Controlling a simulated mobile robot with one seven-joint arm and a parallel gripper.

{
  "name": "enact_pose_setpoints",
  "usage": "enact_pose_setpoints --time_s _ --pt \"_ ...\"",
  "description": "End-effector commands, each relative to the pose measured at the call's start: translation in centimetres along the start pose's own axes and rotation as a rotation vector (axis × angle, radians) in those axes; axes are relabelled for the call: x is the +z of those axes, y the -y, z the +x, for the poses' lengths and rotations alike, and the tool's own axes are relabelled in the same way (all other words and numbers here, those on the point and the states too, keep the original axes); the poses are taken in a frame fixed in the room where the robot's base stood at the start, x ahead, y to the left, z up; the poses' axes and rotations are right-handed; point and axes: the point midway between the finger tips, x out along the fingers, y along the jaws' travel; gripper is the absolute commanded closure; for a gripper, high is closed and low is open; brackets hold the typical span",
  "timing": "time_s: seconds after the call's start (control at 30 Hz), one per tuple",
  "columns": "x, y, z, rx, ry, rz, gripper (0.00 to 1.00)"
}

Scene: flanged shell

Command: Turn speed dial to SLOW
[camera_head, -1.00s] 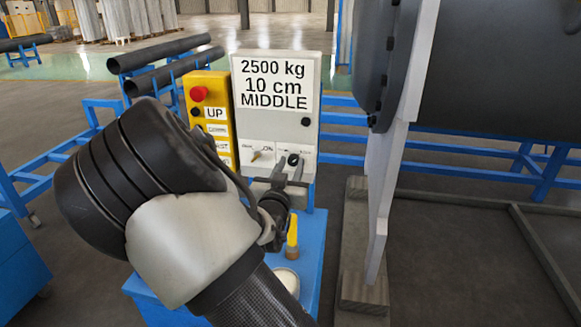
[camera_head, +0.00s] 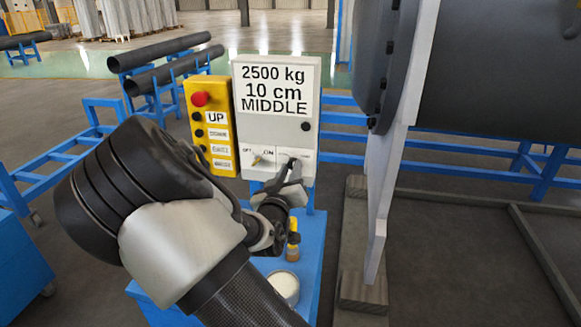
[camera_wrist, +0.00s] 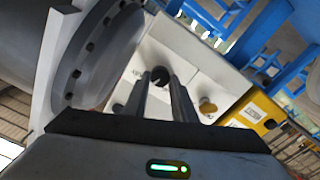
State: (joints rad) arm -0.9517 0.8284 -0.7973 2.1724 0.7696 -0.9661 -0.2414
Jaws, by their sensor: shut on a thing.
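The white control panel (camera_head: 290,125) reads "2500 kg 10 cm MIDDLE" and stands behind the blue cart. Low on its right side is the dark speed dial, which shows in the wrist view (camera_wrist: 160,76) between my fingertips. My gripper (camera_head: 294,164) is shut on this dial, its fingers pointing at the panel face. In the head view the fingers mostly hide the dial, and its small labels are too fine to read. Left of it is a brass OFF/ON switch (camera_head: 257,159), also in the wrist view (camera_wrist: 207,105).
A yellow button box (camera_head: 211,125) with a red knob and an UP label stands left of the panel. On the blue cart (camera_head: 316,262) are a yellow-topped tool and a white-filled can (camera_head: 283,287). The large grey flanged shell (camera_head: 470,70) and a pale upright plate stand at the right.

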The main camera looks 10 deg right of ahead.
Motion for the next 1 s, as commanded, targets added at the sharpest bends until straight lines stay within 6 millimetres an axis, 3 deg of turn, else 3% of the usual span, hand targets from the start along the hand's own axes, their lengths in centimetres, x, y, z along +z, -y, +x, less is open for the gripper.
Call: enact_pose_setpoints --time_s 1.0 --pt "0.01 0.13 -0.05 -0.001 0.0 -0.93 0.98"
